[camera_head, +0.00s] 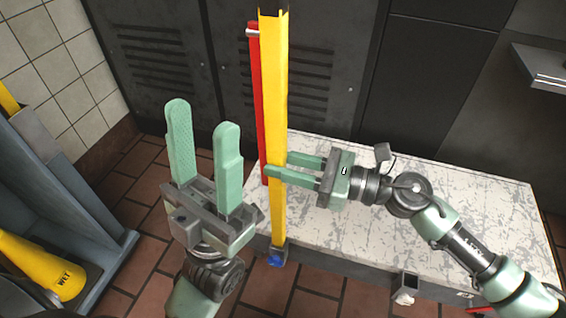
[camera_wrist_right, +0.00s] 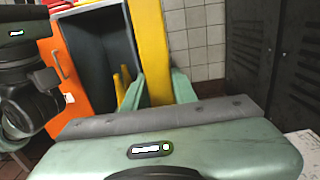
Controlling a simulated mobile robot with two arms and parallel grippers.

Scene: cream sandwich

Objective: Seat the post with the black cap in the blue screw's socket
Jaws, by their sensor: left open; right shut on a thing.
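A red post (camera_head: 256,100) stands just behind and left of the yellow one. My left gripper (camera_head: 202,115) is open and empty, left of both posts.
A worn white bench (camera_head: 440,210) spans the right, with another socket (camera_head: 405,286) on its front edge. Dark lockers (camera_head: 330,70) stand behind. A blue-grey cabinet (camera_head: 50,190) and a yellow wet-floor sign (camera_head: 45,272) are at left. A shelf (camera_head: 545,70) juts in at upper right.

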